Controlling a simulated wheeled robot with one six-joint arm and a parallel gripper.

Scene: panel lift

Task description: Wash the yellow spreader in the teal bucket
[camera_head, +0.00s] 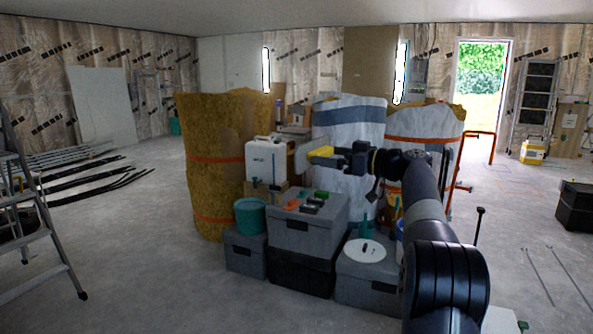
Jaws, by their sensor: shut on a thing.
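My gripper (345,153) is at the end of my arm, raised above the grey boxes near the middle of the view. It is shut on the yellow spreader (321,152), which points left from the jaws. A pale, flat part at the spreader's left end overlaps the things behind it and is hard to make out. The teal bucket (250,217) stands on a low grey box, lower left of the gripper and apart from it. The inside of the bucket is mostly hidden.
A white canister (266,162) with a tap stands behind the bucket. Small tools, one orange (292,204), lie on the taller grey box (306,236). A white disc (365,251) lies on the right box. Insulation rolls (213,140) stand behind. A ladder (40,215) is left.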

